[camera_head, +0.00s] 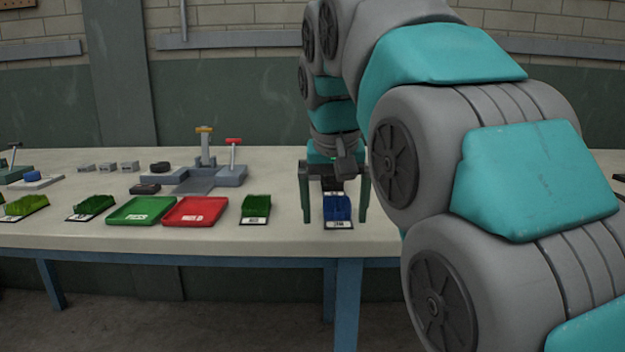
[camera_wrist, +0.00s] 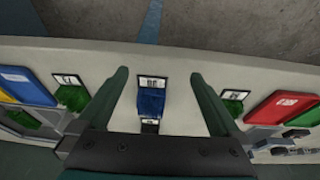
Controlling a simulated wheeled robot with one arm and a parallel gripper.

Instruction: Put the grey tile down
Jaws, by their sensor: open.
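My gripper (camera_head: 335,214) is open, its two fingers pointing down on either side of a blue turf tile (camera_head: 337,206). In the wrist view the open fingers (camera_wrist: 158,76) stand apart from the blue tile (camera_wrist: 151,101), with gaps on both sides. The blue tile lies by a white label card (camera_head: 338,225) near the table's front edge. Nothing is held between the fingers. I cannot make out a grey tile in either view; my arm hides the right part of the table in the head view.
On the table (camera_head: 285,232), left of my gripper, are a green tile (camera_head: 256,207), a red tray (camera_head: 196,212) and a green tray (camera_head: 141,211). A grey fixture with levers (camera_head: 208,178) stands behind. In the wrist view, green tiles (camera_wrist: 72,96) (camera_wrist: 233,105) flank the blue one.

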